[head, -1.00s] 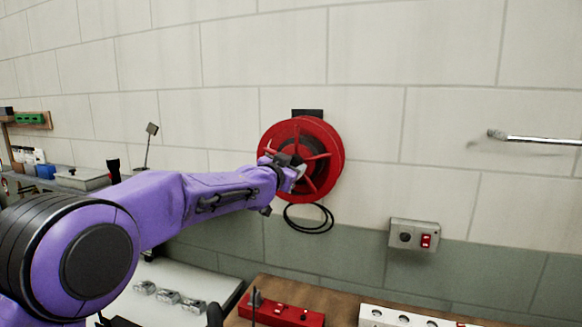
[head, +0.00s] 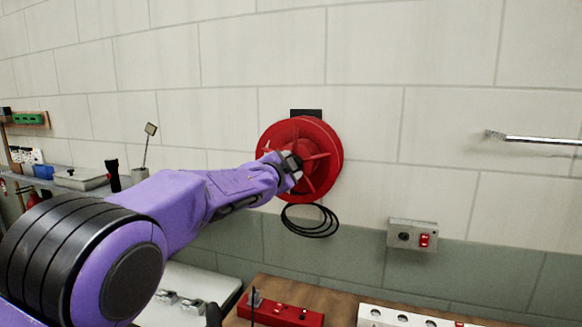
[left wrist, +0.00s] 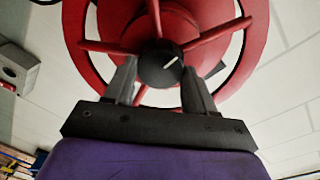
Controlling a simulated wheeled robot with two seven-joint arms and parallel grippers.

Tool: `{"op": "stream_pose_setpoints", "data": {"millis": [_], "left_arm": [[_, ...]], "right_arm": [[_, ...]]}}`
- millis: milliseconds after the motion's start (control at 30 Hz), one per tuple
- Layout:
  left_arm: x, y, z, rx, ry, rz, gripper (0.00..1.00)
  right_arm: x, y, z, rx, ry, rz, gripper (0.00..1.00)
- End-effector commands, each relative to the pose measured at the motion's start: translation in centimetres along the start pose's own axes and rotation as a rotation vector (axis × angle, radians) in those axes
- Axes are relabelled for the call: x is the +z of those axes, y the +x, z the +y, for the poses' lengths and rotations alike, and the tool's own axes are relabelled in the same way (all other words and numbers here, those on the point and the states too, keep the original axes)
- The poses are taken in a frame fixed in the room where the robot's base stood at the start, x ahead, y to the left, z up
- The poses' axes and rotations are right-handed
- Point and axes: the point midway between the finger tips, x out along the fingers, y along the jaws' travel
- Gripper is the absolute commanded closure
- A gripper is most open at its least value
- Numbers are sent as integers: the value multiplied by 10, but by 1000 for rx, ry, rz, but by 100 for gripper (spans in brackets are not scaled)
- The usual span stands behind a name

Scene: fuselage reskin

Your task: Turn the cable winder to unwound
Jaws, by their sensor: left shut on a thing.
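The cable winder (head: 318,140) is a red spoked reel on the wall, in the middle of the head view. A loop of black cable (head: 310,222) hangs below it. My left gripper (head: 292,165) is at the reel's front and hides part of its hub. In the left wrist view the winder (left wrist: 255,35) fills the top. Its black centre knob (left wrist: 158,70) has a white mark tilted up to the right. The left gripper's fingers (left wrist: 160,88) sit on either side of this knob, shut on it. My right gripper is not in view.
A grey switch box (head: 412,234) with a red switch is on the wall at lower right. A metal bar (head: 540,139) sticks out at far right. A red block (head: 281,311) and a white strip (head: 400,317) lie on the wooden bench below.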

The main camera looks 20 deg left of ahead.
Motion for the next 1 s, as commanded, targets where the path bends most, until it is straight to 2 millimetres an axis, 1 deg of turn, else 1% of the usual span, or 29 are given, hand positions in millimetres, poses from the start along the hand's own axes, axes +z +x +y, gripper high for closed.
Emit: {"op": "stream_pose_setpoints", "data": {"millis": [433, 467, 500, 533, 867, 967, 1000], "left_arm": [[-1, 0, -1, -1, 13, 0, 76], [-1, 0, -1, -1, 13, 0, 42], [-1, 0, -1, -1, 13, 0, 29], [-1, 0, -1, -1, 13, 0, 19], [1, -3, 0, -1, 11, -1, 19], [2, -16, 2, -2, 10, 0, 19], [2, -24, 3, -3, 10, 0, 19]], "right_arm": [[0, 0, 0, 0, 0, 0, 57], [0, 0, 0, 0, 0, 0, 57], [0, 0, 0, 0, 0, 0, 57], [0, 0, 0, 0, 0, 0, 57], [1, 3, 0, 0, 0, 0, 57], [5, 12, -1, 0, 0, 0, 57], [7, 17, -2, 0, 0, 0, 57]]}}
